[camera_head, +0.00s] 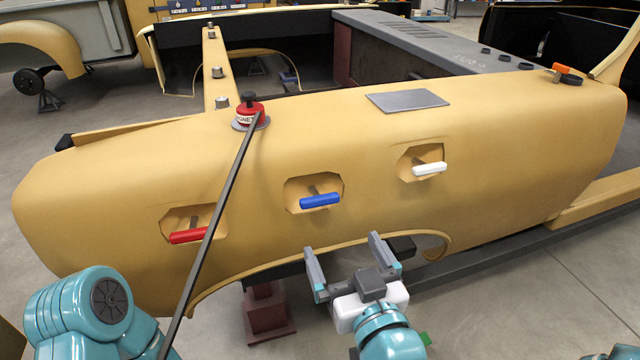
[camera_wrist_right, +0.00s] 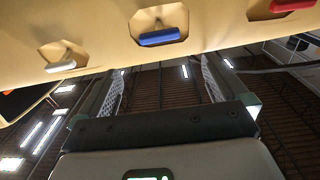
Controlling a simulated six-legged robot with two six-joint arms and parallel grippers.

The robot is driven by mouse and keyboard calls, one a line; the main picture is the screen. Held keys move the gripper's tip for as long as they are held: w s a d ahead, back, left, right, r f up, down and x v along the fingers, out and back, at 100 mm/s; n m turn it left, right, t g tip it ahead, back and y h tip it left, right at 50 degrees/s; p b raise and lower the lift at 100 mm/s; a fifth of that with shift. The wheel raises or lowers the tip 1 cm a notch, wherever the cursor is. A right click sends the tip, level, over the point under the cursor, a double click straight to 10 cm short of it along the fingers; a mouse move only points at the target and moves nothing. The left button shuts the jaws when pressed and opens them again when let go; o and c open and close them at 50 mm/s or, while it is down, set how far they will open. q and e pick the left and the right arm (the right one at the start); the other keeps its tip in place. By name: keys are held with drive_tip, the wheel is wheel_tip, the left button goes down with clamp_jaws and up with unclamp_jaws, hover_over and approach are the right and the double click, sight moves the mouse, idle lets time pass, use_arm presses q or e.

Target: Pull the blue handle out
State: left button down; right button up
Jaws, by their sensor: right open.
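The blue handle (camera_head: 320,200) is a short bar on a grey stem in the middle recess of the tan body panel (camera_head: 500,140). It also shows near the top of the right wrist view (camera_wrist_right: 160,37). My right gripper (camera_head: 342,248) is open and empty, below and slightly right of the blue handle in the head view, apart from it. In the right wrist view its two fingers (camera_wrist_right: 162,66) stand wide apart, with the blue handle beyond their tips. My left gripper is not seen; a teal arm part shows at the lower left.
A red handle (camera_head: 189,235) sits in the left recess and a white handle (camera_head: 429,168) in the right one. A red magnet (camera_head: 249,115) stands on top of the panel. A long dark rod (camera_head: 222,195) crosses in front, between the red and blue handles.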

sight(321, 203)
drive_tip(key=p+x, duration=0.3)
drive_tip(key=x, duration=1)
drive_tip(key=shift+w+f, duration=0.15)
drive_tip(key=shift+w, duration=0.2)
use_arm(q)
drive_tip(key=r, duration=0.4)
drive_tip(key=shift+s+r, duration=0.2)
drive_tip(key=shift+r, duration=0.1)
use_arm(e)
drive_tip(key=shift+s, duration=0.1)
drive_tip(key=shift+c, duration=0.3)
